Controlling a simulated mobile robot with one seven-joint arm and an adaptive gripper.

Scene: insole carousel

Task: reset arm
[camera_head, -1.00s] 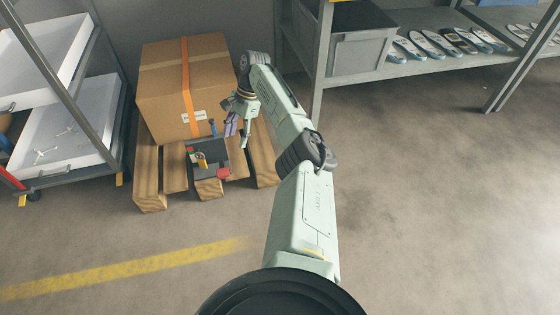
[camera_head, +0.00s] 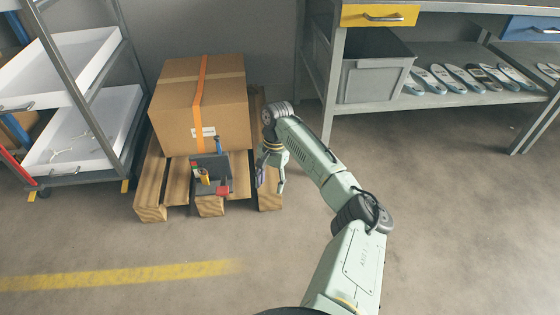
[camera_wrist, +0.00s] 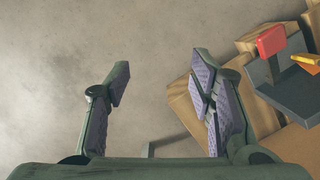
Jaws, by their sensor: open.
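My gripper (camera_head: 270,182) hangs at the right front corner of the wooden pallet (camera_head: 150,200), pointing down. The gripper holds nothing.
A cardboard box (camera_head: 204,105) with an orange strap stands on the pallet. A dark tool holder (camera_head: 212,172) with a red part is in front of it. A trolley with white trays (camera_head: 80,130) is left, a workbench with insoles (camera_head: 470,82) right. Front floor is clear.

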